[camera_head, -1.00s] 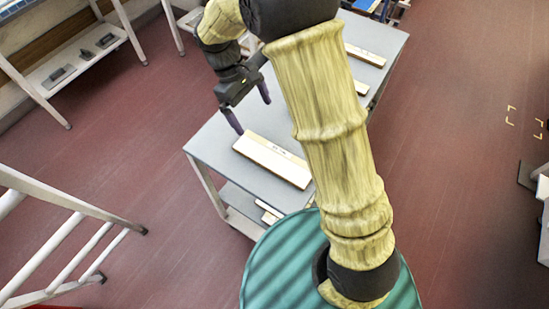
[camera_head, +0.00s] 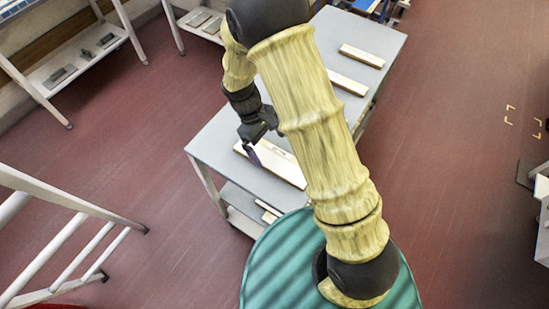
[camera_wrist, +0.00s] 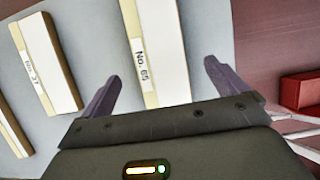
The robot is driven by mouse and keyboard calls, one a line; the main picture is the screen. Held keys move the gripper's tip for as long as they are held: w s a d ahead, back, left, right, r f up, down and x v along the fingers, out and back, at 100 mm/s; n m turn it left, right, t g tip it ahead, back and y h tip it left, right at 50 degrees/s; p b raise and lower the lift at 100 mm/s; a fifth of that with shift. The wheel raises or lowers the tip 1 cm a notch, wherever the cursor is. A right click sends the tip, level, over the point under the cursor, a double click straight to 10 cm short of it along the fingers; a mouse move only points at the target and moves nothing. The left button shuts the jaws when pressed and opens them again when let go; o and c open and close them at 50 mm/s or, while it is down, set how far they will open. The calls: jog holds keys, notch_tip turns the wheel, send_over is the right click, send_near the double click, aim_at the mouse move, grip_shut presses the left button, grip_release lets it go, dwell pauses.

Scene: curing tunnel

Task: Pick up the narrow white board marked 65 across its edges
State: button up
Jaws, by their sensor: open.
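The narrow white board marked "No. 65" (camera_wrist: 165,45) lies flat on a grey table, its label along its left edge in the wrist view. It has tan sides. In the head view the board (camera_head: 288,172) lies near the table's front end, partly hidden by my arm. My gripper (camera_wrist: 161,72) is open and empty. In the wrist view its dark purple fingers stand on either side of the board's near end. In the head view my gripper (camera_head: 252,156) is over the board's left part; whether it touches the board cannot be told.
Another labelled board (camera_wrist: 52,62) lies left of it in the wrist view, with a third at the far left. Two boards (camera_head: 347,83) lie farther along the table (camera_head: 205,147). A white ladder-like frame (camera_head: 75,255) stands at left. A red box (camera_wrist: 302,90) shows at right.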

aim_at(275, 159)
jog(key=shift+f, duration=0.1)
jog(key=shift+p+x, duration=0.75)
jog(key=shift+x, duration=1.8)
jog(key=shift+w+a, duration=0.1)
jog(key=c, duration=1.1)
jog(key=shift+c, duration=0.2)
notch_tip(275, 159, up, 10)
jog(key=b, duration=0.1)
